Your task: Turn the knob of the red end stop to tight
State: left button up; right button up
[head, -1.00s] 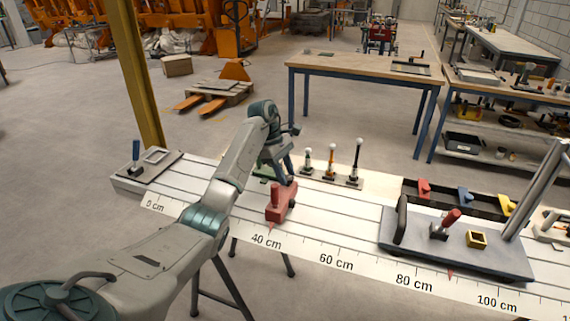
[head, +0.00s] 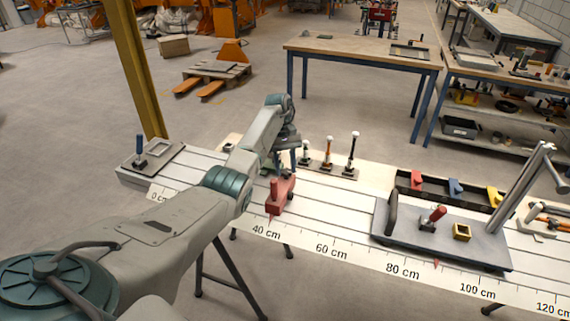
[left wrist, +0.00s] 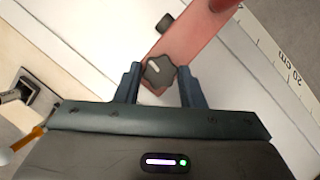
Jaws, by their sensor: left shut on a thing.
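The red end stop (head: 281,197) sits on the white slotted bed near the 40 cm mark. In the left wrist view its red body (left wrist: 195,38) runs diagonally up to the right. Its dark lobed knob (left wrist: 158,70) has a pale mark line slanting to the upper left. My left gripper (left wrist: 158,84) is shut on this knob, one finger on each side. In the head view the left gripper (head: 286,160) is at the rear end of the stop and the knob is hidden. My right gripper is out of view.
Three upright ball-topped levers (head: 328,153) stand just right of the left gripper. A grey tilting plate (head: 395,241) with a red-handled clamp lies farther right. A black tray (head: 412,190) of coloured blocks is behind it. The bed between stop and plate is clear.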

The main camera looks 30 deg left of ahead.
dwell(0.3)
pick_arm(q)
jog(key=o, duration=1)
jog(key=shift+w+r, duration=0.1)
jog(key=shift+r, duration=0.15)
jog(key=shift+p+v, duration=0.6)
jog(key=shift+v, duration=4.55)
